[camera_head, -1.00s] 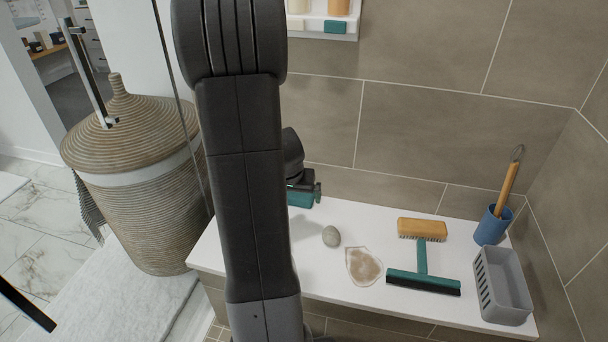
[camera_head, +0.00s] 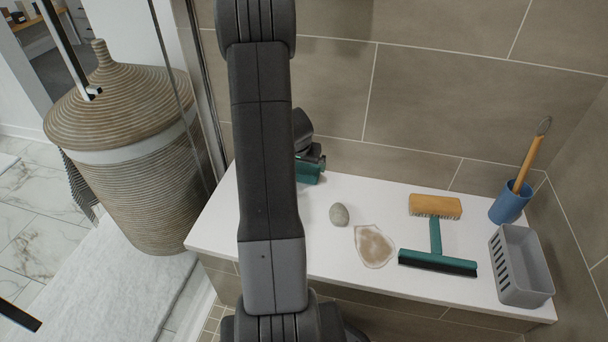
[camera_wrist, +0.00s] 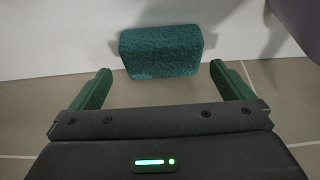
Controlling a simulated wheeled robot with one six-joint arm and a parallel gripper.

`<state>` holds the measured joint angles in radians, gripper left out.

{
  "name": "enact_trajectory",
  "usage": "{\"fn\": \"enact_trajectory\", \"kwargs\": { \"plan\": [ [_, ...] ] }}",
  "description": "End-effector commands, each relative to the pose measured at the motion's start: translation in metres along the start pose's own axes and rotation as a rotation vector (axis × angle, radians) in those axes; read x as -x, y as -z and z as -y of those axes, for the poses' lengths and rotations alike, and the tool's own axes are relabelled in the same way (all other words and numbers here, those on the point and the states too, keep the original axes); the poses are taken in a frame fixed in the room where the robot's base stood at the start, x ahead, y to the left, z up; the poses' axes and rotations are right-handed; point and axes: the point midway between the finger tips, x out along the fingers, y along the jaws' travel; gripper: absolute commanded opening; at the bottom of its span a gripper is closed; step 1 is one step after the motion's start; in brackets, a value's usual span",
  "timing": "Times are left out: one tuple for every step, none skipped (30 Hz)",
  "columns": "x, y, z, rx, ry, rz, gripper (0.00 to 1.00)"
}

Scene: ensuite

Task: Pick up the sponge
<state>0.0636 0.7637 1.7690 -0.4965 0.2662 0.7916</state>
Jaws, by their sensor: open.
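The sponge (camera_wrist: 160,52) is a dark teal, rough-textured block. In the wrist view it lies just beyond my gripper (camera_wrist: 160,69), centred between the two green fingers. The fingers are spread wider than the sponge, and nothing is held. In the head view, the sponge (camera_head: 307,176) is a small teal patch at the back left of the white bench, near the tiled wall. My arm and gripper hide part of it there. I cannot tell the exact gap between fingertips and sponge.
A wicker hamper (camera_head: 140,190) stands left, beyond a glass panel.

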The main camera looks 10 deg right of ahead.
Motion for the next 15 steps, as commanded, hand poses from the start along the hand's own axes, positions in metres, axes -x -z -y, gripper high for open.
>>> {"fn": "enact_trajectory", "kwargs": {
  "plan": [
    [-0.005,0.000,0.000,0.000,0.000,0.001,1.00],
    [-0.008,0.001,0.000,0.000,0.000,0.001,1.00],
    [-0.013,0.001,0.001,0.000,-0.001,0.002,1.00],
    [-0.018,0.001,0.001,0.001,-0.001,0.002,1.00],
    [-0.022,0.002,0.002,0.001,-0.001,0.002,1.00],
    [-0.029,0.003,0.002,0.000,-0.001,0.002,1.00],
    [-0.033,0.004,0.003,0.000,0.000,0.002,1.00],
    [-0.039,0.003,0.002,0.000,-0.001,0.002,1.00],
    [-0.044,0.003,0.002,0.001,0.000,0.002,1.00],
    [-0.047,0.003,0.002,0.001,0.000,0.002,1.00],
    [-0.049,0.004,0.002,0.001,0.000,0.001,1.00],
    [-0.050,0.004,0.003,0.001,0.000,0.001,1.00],
    [-0.050,0.005,0.003,0.000,0.000,0.000,1.00],
    [-0.050,0.005,0.003,0.000,0.000,0.000,1.00],
    [-0.049,0.005,0.003,0.000,0.000,0.000,1.00]
  ]
}}
